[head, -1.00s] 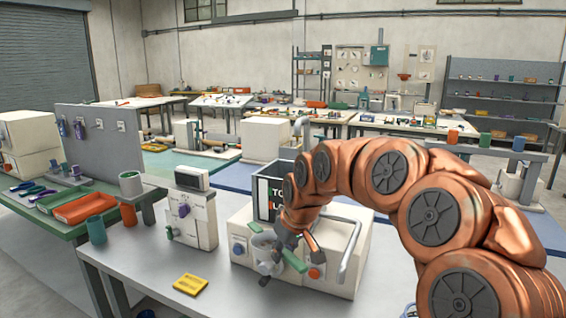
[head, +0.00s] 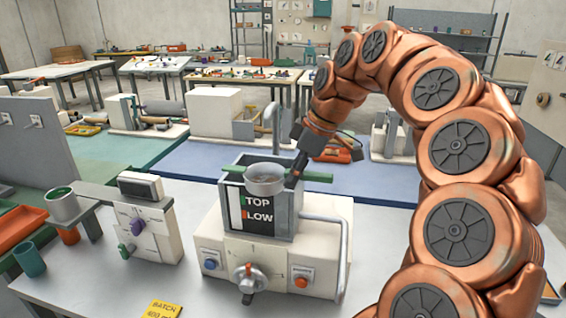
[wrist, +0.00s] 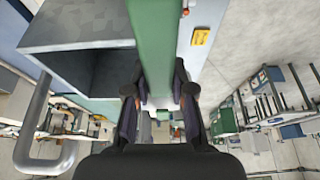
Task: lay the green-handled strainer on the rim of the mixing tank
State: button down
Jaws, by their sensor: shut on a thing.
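The mixing tank (head: 284,222) is a grey square box with a TOP/LOW label, standing on a white machine; in the wrist view its grey wall (wrist: 85,30) and dark opening are at the left. The strainer (head: 265,182) has a round grey bowl with green handle bars to both sides, at the height of the tank's rim. My gripper (head: 296,172) is shut on the right green bar. In the wrist view the green handle (wrist: 153,45) runs between the fingers (wrist: 159,92). Whether the handle touches the rim or hovers over it I cannot tell.
A bent metal pipe (head: 343,255) stands on the machine's right, and a valve knob (head: 249,279) on its front. A white dispenser (head: 146,225) is to the left. A yellow batch card (head: 165,309) lies in front.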

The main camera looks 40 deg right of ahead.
jog(key=w+d+f+p, duration=0.1)
jog(key=w+d+p, duration=0.3)
jog(key=w, duration=0.6)
jog(key=shift+d, duration=1.2)
jog(key=shift+w, duration=0.2)
notch_tip(320, 180, down, 4)
jog(key=shift+w+d+r+p, duration=0.15)
jog(key=shift+r+p, duration=0.05)
jog(key=shift+p, duration=0.8)
jog(key=shift+f, duration=0.15)
jog(key=c, duration=1.5)
grip_release()
jog(key=o, duration=0.5)
